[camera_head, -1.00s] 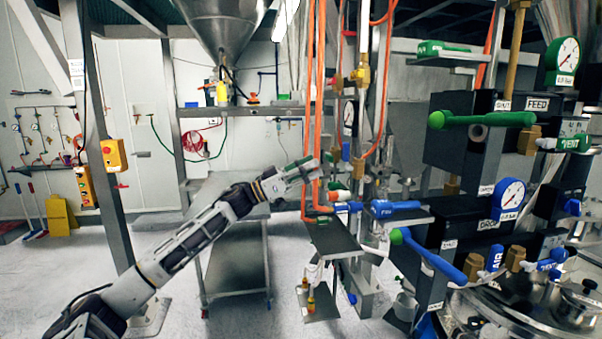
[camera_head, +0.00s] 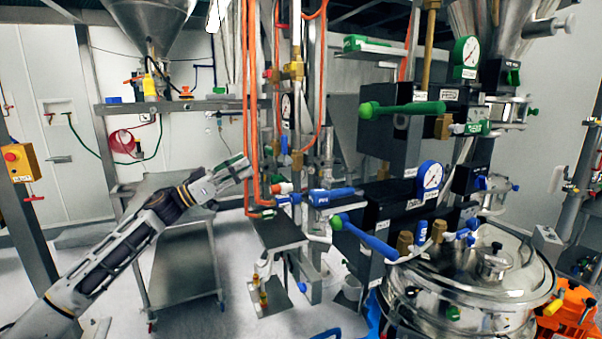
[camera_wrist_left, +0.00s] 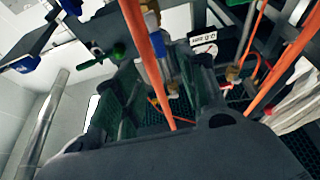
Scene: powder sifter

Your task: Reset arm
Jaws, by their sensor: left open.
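My left arm comes in from the lower left in the head view, stretched toward the sifter's valve panel. My left gripper (camera_head: 238,168) is beside the vertical orange hoses (camera_head: 250,110); I cannot tell from the head view whether it touches them. In the left wrist view the left gripper (camera_wrist_left: 165,105) has its fingers apart, with an orange hose (camera_wrist_left: 148,60) crossing in front of or between them. I see nothing held. My right gripper is in neither view.
A black valve panel with a green handle (camera_head: 402,109) and a blue handle (camera_head: 365,237) stands right of the gripper. A steel sifter vessel (camera_head: 470,290) is at lower right. A metal cart (camera_head: 180,265) stands behind the arm. A yellow control box (camera_head: 20,161) is at left.

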